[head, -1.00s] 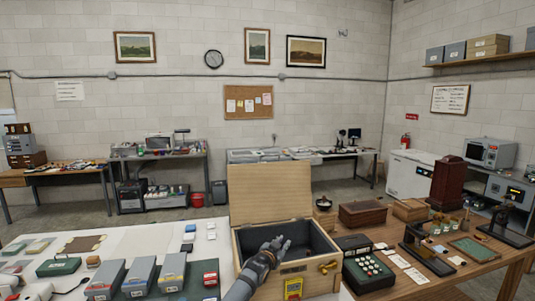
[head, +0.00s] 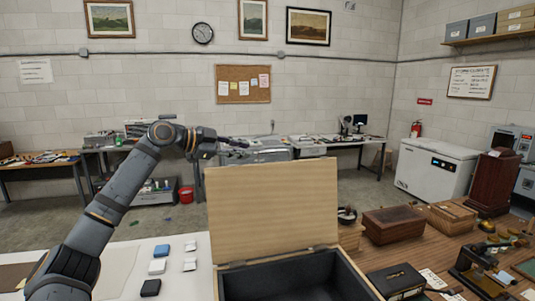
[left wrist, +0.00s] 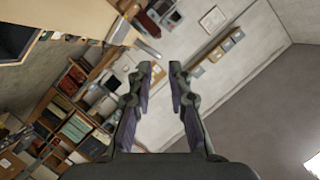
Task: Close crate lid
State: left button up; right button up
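The wooden crate (head: 236,284) stands at the bottom centre of the head view, its dark inside empty where I can see it. Its pale lid (head: 272,210) is open and stands about upright at the far edge. My left gripper (head: 243,146) is raised to the left, near the height of the lid's top edge, and looks apart from it. In the left wrist view the fingers (left wrist: 160,66) are parted with nothing between them. A pale wooden surface (left wrist: 70,25), seemingly the lid, shows at upper left there. My right gripper is not in view.
Small boxes (head: 158,267) lie on the white table left of the crate. A black box (head: 397,281), a brown wooden case (head: 394,224) and instruments crowd the right side. The space above the crate is clear.

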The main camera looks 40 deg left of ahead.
aim_at(270, 152)
pick_arm(q)
jog(key=shift+r, duration=0.25)
jog(key=p+x, duration=0.4)
jog(key=d+p+x, duration=0.1)
jog(key=p+x, duration=0.3)
jog(key=x, duration=0.1)
jog(key=shift+s+r, duration=0.1)
jog(key=shift+r, duration=0.1)
jog(key=shift+d+f+p, duration=0.1)
jog(key=shift+d+p, duration=0.05)
jog(key=shift+p, duration=0.2)
jog(key=shift+d, duration=0.1)
jog(key=shift+f, duration=0.15)
jog(key=shift+w, duration=0.25)
jog(key=c, duration=0.4)
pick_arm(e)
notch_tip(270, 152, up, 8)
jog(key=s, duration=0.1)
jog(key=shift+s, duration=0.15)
